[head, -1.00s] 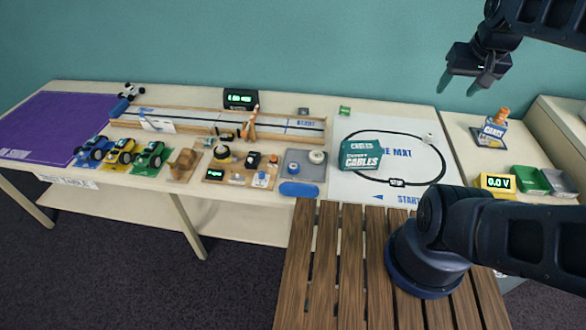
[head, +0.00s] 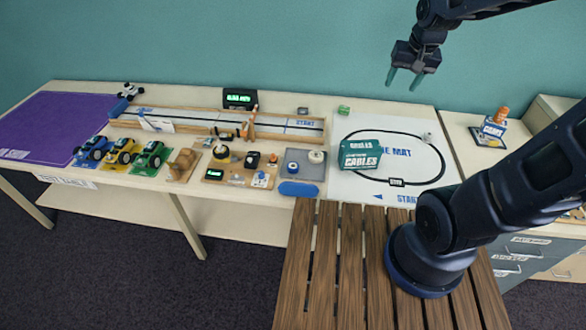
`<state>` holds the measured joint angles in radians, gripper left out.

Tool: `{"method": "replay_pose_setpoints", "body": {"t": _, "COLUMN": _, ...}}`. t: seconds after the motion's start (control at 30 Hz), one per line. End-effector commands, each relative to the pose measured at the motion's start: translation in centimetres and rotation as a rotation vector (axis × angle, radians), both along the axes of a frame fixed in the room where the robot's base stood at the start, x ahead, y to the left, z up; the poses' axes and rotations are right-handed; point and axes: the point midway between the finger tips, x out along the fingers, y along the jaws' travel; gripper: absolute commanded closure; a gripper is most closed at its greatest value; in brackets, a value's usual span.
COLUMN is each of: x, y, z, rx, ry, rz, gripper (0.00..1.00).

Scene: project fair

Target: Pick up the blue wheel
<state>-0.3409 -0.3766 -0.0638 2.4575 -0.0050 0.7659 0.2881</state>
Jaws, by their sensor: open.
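A small blue wheel (head: 292,167) lies on the left part of a grey tray (head: 305,175) near the front edge of the long table. A white wheel (head: 317,156) with a tan centre sits beside it on the same tray. My gripper (head: 403,81) is open and empty. It hangs high against the teal wall at the upper right, with its fingers pointing down, well apart from the blue wheel and to its right in the picture.
A green cables box (head: 360,154) stands on the white mat (head: 405,140) right of the tray. A blue oval pad (head: 298,189) lies just in front of the tray. A wooden board (head: 238,178) with several parts is to its left.

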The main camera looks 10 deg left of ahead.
Motion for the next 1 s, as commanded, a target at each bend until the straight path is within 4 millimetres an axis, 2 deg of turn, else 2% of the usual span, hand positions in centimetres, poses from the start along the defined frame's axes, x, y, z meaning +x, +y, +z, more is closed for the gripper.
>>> {"method": "replay_pose_setpoints", "body": {"t": 0.03, "x": 0.7, "y": 1.3, "z": -0.9, "rx": 0.001, "ry": 0.015, "rz": 0.008, "gripper": 0.47}}
{"method": "replay_pose_setpoints", "body": {"t": 0.2, "x": 2.6, "y": 5.2, "z": -3.7, "rx": 0.007, "ry": 0.053, "rz": 0.005, "gripper": 0.47}}
{"method": "replay_pose_setpoints", "body": {"t": 0.5, "x": 4.4, "y": 12.8, "z": -9.5, "rx": -0.004, "ry": 0.107, "rz": 0.004, "gripper": 0.47}}
{"method": "replay_pose_setpoints", "body": {"t": 0.77, "x": 4.2, "y": 19.4, "z": -15.5, "rx": -0.029, "ry": 0.141, "rz": 0.001, "gripper": 0.47}}
{"method": "replay_pose_setpoints", "body": {"t": 1.0, "x": 2.6, "y": 25.2, "z": -21.7, "rx": -0.065, "ry": 0.157, "rz": 0.003, "gripper": 0.47}}
